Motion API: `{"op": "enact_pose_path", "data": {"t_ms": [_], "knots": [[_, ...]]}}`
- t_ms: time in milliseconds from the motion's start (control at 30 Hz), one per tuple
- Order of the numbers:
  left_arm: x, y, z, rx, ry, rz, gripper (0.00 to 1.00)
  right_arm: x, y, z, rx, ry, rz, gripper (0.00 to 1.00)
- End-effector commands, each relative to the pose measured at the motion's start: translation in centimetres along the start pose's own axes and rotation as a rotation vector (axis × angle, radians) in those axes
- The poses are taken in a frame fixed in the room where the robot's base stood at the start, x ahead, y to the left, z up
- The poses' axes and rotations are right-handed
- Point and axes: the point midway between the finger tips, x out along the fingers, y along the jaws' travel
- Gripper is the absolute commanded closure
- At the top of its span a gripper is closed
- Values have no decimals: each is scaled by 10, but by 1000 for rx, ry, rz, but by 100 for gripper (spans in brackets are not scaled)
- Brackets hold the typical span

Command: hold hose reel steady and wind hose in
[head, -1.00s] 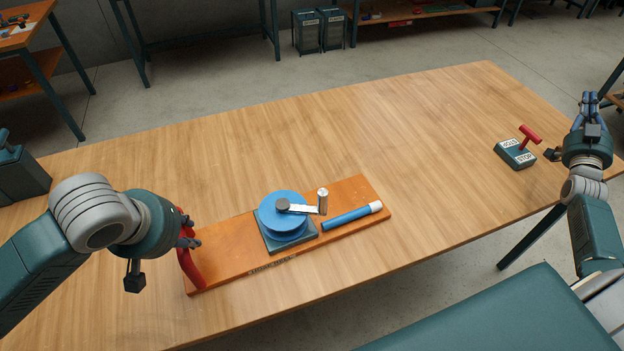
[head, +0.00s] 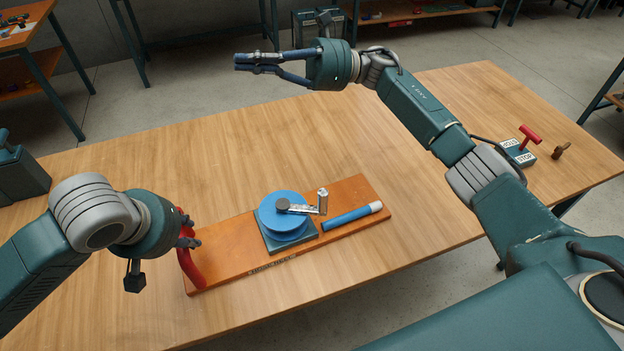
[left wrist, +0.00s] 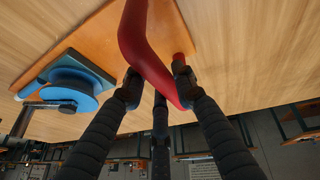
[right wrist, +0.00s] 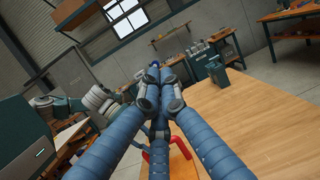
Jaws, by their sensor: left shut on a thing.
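The blue hose reel (head: 272,220) sits on a square teal base on an orange board (head: 345,190). Its crank has a light upright knob (head: 322,201) at the right. A short blue hose (head: 347,217) with a white end lies on the board, right of the reel. My left gripper (head: 188,240) is shut on the red handle (head: 190,268) at the board's left end; the left wrist view shows its fingers around this red handle (left wrist: 150,50). My right gripper (head: 240,62) is raised high beyond the board, empty, its fingers drawn together, as the right wrist view (right wrist: 155,85) also shows.
A teal block with a red T-lever (head: 528,137) and labels stands at the table's right, with a small brown object (head: 561,151) beside it. A dark teal case (head: 18,175) stands at the left edge. The table (head: 150,160) behind the board is clear.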

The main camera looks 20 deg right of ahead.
Motion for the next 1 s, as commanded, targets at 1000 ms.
{"op": "enact_pose_path", "data": {"t_ms": [1000], "knots": [[0, 0, -2, -2, 4, 0, 100, -105, 73, -150, -1028, 1094, 1620, 100]]}}
